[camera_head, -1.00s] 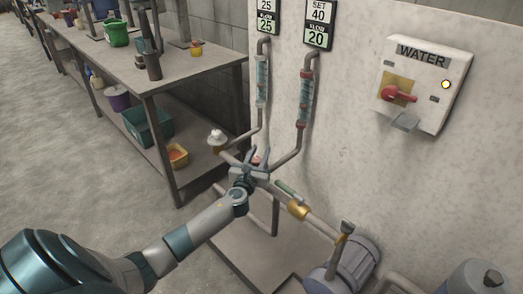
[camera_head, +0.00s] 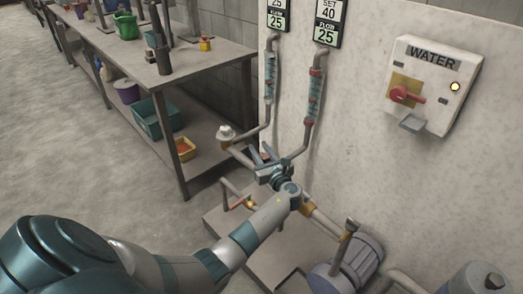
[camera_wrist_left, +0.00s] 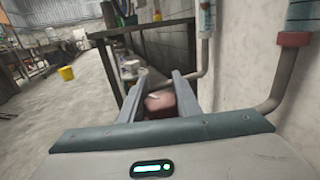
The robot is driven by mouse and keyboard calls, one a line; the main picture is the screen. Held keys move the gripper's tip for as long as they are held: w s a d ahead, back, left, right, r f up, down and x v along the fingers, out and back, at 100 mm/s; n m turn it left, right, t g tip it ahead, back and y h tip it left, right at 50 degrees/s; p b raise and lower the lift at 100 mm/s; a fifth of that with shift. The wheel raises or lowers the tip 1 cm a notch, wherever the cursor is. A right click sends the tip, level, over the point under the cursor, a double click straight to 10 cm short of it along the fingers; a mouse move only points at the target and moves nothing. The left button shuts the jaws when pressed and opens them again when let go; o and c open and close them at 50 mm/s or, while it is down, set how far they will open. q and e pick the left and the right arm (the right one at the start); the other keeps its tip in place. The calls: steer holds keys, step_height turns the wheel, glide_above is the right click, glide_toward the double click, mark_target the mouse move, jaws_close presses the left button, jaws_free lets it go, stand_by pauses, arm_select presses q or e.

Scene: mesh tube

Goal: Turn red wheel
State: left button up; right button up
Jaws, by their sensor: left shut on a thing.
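The red wheel (camera_wrist_left: 160,104) shows between the two fingers of my left gripper (camera_wrist_left: 157,82) in the left wrist view. My left gripper is shut on it. In the head view the left gripper (camera_head: 266,156) is at the pipe junction below the two flow tubes, and it hides the wheel there. The right flow display (camera_head: 329,22) reads SET 40 and FLOW 25. The left flow display (camera_head: 276,18) reads 25, its top cut off. My right gripper is not in view.
A water box (camera_head: 428,85) with a red switch and a lit lamp hangs on the pale wall panel. A pump motor (camera_head: 350,262) stands at the lower right. A workbench (camera_head: 172,92) with pots and bins stands at the left. The floor (camera_head: 60,165) left of it is clear.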

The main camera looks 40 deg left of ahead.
arm_select(q)
steer(key=shift+r, duration=0.1)
stand_by(0.3)
steer(key=o, duration=1.1)
steer(key=shift+a, duration=0.1)
steer(key=shift+c, duration=0.2)
steer(key=shift+v, duration=0.85)
steer(key=v, duration=1.5)
steer(key=shift+d, duration=0.45)
